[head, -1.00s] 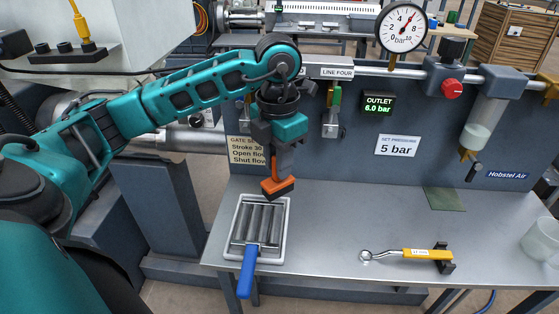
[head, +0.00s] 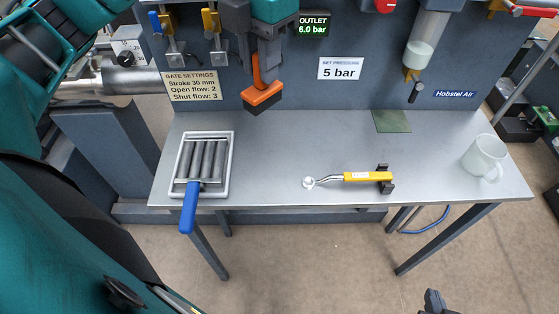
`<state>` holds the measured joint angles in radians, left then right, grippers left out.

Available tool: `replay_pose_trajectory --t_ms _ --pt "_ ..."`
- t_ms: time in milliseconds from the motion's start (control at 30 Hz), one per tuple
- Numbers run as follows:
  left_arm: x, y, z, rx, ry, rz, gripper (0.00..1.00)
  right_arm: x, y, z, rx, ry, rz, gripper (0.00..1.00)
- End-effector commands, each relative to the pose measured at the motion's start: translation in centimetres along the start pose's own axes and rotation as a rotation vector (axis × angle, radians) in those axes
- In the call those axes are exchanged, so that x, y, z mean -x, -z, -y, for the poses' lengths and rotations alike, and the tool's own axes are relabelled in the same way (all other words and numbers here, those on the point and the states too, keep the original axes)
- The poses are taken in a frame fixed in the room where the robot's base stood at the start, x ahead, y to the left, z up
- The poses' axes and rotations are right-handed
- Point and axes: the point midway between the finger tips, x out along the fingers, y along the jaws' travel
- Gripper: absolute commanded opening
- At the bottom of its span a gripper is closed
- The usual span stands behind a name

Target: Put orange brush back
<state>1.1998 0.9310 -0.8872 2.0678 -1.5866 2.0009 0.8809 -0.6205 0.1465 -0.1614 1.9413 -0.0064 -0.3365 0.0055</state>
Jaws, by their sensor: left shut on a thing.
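The orange brush (head: 262,96) has an orange handle and head with a dark underside. It hangs head down in front of the grey back panel, above the table and to the right of the tray. My left gripper (head: 259,50), teal and dark grey, comes down from the top edge and is shut on the brush's upright handle. Its jaws are partly cut off or hidden by the housing. The brush touches neither the table nor the tray. My right gripper cannot be made out.
A white-rimmed tray (head: 231,170) with grey bars and a blue handle (head: 188,208) lies on the table (head: 270,160) at left. A yellow-handled ring tool (head: 350,177) rests on a black holder. A white mug (head: 484,157) stands right. Blue (head: 157,24) and yellow (head: 209,20) levers are on the panel.

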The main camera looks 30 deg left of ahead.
Motion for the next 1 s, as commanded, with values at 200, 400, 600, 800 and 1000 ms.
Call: replay_pose_trajectory --t_ms 200,400,600,800,1000 --pt "-1.7 0.3 0.4 0.002 -0.005 -0.006 0.0 -0.5 -0.6 0.0 0.0 0.0 -0.003 0.0" --pt "-6.6 0.4 0.4 0.003 -0.004 -0.009 0.0 -1.1 -1.8 0.1 -0.001 0.001 0.001 0.0" --pt "-11.7 0.4 0.3 0.003 -0.006 -0.007 0.0 -1.3 -2.3 0.2 -0.003 0.002 0.005 0.0" --pt "-14.8 0.3 0.3 0.003 -0.005 -0.003 0.0 -1.4 -2.5 0.3 -0.007 0.002 0.005 0.0" --pt "-16.0 0.3 0.3 0.003 -0.005 -0.003 0.0 -1.5 -2.5 0.4 -0.008 0.003 0.005 0.0"
